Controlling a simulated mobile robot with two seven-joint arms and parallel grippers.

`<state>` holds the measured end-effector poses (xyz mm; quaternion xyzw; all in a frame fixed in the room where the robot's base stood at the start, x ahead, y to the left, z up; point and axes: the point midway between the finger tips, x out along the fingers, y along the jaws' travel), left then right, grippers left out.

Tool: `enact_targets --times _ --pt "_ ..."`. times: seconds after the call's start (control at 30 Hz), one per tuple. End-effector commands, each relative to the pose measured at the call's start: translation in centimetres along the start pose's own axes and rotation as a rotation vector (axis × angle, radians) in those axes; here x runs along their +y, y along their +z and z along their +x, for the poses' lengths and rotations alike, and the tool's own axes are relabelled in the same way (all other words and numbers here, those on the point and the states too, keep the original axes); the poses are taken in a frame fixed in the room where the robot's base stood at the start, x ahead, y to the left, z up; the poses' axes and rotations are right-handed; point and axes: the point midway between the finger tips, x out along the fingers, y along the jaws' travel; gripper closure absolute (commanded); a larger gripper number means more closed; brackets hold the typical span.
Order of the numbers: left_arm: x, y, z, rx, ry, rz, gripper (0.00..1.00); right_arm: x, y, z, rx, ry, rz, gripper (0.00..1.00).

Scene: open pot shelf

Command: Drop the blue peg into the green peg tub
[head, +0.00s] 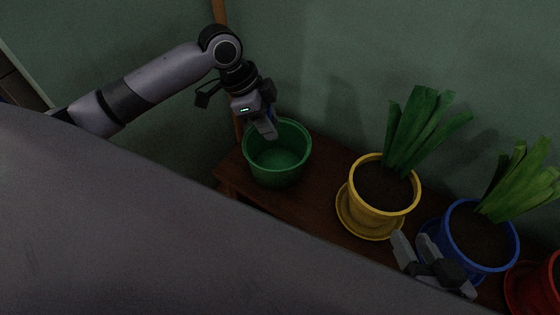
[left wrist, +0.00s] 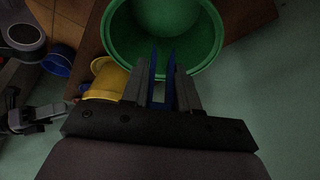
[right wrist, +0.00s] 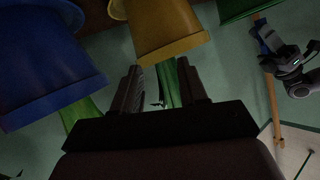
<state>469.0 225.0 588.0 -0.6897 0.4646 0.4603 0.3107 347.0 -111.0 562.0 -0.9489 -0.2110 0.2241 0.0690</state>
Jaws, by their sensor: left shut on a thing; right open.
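The green tub (head: 250,165) stands open at the left end of the wooden shelf in the head view. It also fills the top of the left wrist view (left wrist: 120,45). My left gripper (head: 269,128) is above the tub's back left part, shut on the blue peg. The peg (left wrist: 154,75) shows as two blue prongs between the fingers, pointing over the tub's opening; I cannot make it out in the head view. My right gripper (head: 412,246) is open and empty, in front of the yellow and blue pots. Its fingers stand apart in the right wrist view (right wrist: 158,75).
On the wooden shelf (head: 325,190), right of the tub, stand a yellow pot (head: 372,217) on a saucer, a blue pot (head: 475,255) and a red pot (head: 545,285), the first two with leafy plants. A green wall is behind. Bare shelf lies between tub and yellow pot.

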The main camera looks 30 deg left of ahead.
Motion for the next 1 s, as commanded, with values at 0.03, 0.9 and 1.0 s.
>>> enact_targets --times 0.03,0.9,1.0 --pt "0.0 0.3 0.8 0.0 -0.001 0.0 0.99 -0.2 0.5 0.6 0.009 -0.019 0.018 0.57" --pt "0.0 0.7 1.6 0.0 0.0 0.0 0.41 -1.6 0.1 1.4 0.035 -0.098 0.09 0.57" --pt "0.0 0.7 1.6 -0.001 0.0 0.0 0.41 -1.6 0.1 1.4 0.035 -0.098 0.09 0.57"
